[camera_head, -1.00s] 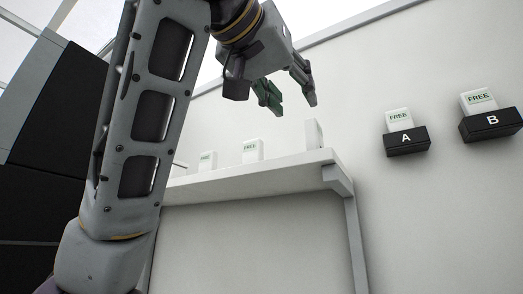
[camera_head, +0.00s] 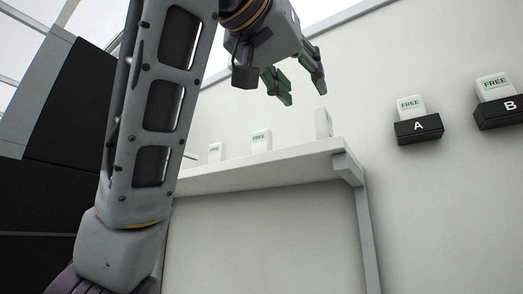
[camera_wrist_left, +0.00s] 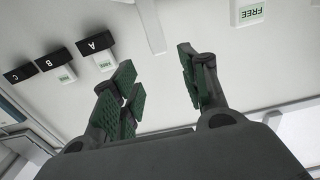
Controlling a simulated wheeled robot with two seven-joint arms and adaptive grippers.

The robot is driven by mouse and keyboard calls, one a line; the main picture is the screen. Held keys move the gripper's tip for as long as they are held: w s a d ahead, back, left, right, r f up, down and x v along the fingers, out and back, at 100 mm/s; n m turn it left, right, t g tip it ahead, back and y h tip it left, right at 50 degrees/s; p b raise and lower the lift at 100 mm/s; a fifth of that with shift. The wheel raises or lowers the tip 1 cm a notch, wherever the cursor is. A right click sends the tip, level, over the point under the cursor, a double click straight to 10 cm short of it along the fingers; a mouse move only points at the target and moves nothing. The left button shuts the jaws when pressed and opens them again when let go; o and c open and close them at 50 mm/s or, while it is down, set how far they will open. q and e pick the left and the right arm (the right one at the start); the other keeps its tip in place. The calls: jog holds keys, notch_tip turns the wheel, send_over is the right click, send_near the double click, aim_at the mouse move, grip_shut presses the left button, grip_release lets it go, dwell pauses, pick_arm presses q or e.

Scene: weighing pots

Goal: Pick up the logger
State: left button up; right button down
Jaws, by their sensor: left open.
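Several small white loggers with green FREE labels are in view. On the white shelf (camera_head: 265,174) stand a left logger (camera_head: 217,152), a middle logger (camera_head: 261,141) and a right logger (camera_head: 322,123), which is seen more edge-on. Other loggers sit in black wall holders: logger A (camera_head: 411,106) and logger B (camera_head: 494,87). My left gripper (camera_head: 302,96) is open and empty, above the shelf's right end, its fingertips just above the right logger in the picture. In the left wrist view, one logger (camera_wrist_left: 250,13) shows upside down beyond the open fingers (camera_wrist_left: 156,60). My right gripper is out of view.
Black holder A (camera_head: 418,129) and holder B (camera_head: 500,112) are on the wall right of the shelf. Holder C (camera_wrist_left: 52,61) shows only in the left wrist view. A bracket and post (camera_head: 362,215) support the shelf's right end. The wall between shelf and holders is bare.

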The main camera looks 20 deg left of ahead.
pick_arm(q)
jog(key=o, duration=0.4)
jog(key=shift+w+f, duration=0.1)
jog(key=shift+o, duration=1.1)
jog(key=shift+w+f, duration=0.15)
jog(key=shift+w, duration=0.05)
jog(key=w+a+f, duration=0.1)
jog(key=a, duration=0.7)
jog(key=w+a+f, duration=0.1)
jog(key=w+a, duration=0.1)
jog(key=a, duration=0.5)
jog(key=shift+w+a+f+b, duration=0.15)
jog(key=shift+w+a+b, duration=0.15)
jog(key=shift+a, duration=0.1)
jog(key=shift+w, duration=0.1)
